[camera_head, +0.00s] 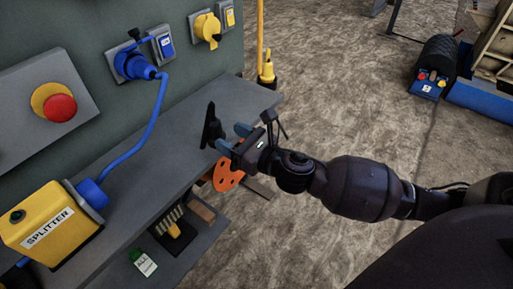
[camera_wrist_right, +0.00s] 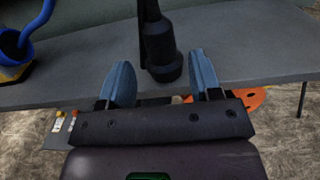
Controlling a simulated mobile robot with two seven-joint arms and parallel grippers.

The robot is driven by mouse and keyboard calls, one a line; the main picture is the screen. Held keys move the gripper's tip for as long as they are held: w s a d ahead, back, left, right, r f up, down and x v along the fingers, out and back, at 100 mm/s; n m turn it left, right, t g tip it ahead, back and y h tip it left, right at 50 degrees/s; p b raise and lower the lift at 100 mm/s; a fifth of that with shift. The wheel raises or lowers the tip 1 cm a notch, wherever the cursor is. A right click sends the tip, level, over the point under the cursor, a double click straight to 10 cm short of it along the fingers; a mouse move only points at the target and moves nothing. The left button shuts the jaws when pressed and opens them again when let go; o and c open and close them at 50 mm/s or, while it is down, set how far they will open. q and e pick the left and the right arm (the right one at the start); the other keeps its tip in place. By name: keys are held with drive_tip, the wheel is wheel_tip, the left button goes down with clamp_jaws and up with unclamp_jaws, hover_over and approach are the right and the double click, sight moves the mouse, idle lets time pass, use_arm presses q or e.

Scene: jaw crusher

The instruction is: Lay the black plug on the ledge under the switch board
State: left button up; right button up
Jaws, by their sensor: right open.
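The black plug (camera_head: 211,127) is on the grey ledge (camera_head: 236,98) under the switch board (camera_head: 201,77), near the ledge's front edge. In the right wrist view the plug (camera_wrist_right: 160,50) shows between and just beyond the two blue fingertips. My right gripper (camera_head: 231,139) is open, its fingers pointing at the plug; in the wrist view the gripper (camera_wrist_right: 161,80) has a gap on both sides of the plug. Whether the plug lies fully flat I cannot tell. My left gripper is not in view.
A yellow splitter box (camera_head: 45,225) stands on the left of the ledge, with a blue cable (camera_head: 150,125) up to a blue socket (camera_head: 130,64). A red button (camera_head: 60,107) is on the board. An orange piece (camera_head: 228,174) and a brush (camera_head: 172,222) are below the ledge.

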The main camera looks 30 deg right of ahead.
drive_tip(key=v, duration=0.6)
drive_tip(key=shift+s+p, duration=0.3)
drive_tip(key=shift+s, duration=0.1)
drive_tip(key=shift+d, duration=0.1)
drive_tip(key=s+f+n+g+h, duration=0.2)
drive_tip(key=s+f+n, duration=0.3)
drive_tip(key=s+n, duration=0.4)
drive_tip(key=s+d+f+n+g+h, duration=0.1)
drive_tip(key=s+f+n, duration=0.4)
drive_tip(key=n, duration=0.9)
drive_tip(key=s+d+f+n+g+h, duration=0.1)
drive_tip(key=s+f+n+g, duration=0.3)
drive_tip(key=s+n, duration=0.7)
wheel_tip(320, 180, down, 2)
drive_tip(key=shift+s+d+f+h, duration=0.1)
drive_tip(key=shift+s+d+h, duration=0.1)
drive_tip(key=shift+s+h, duration=0.65)
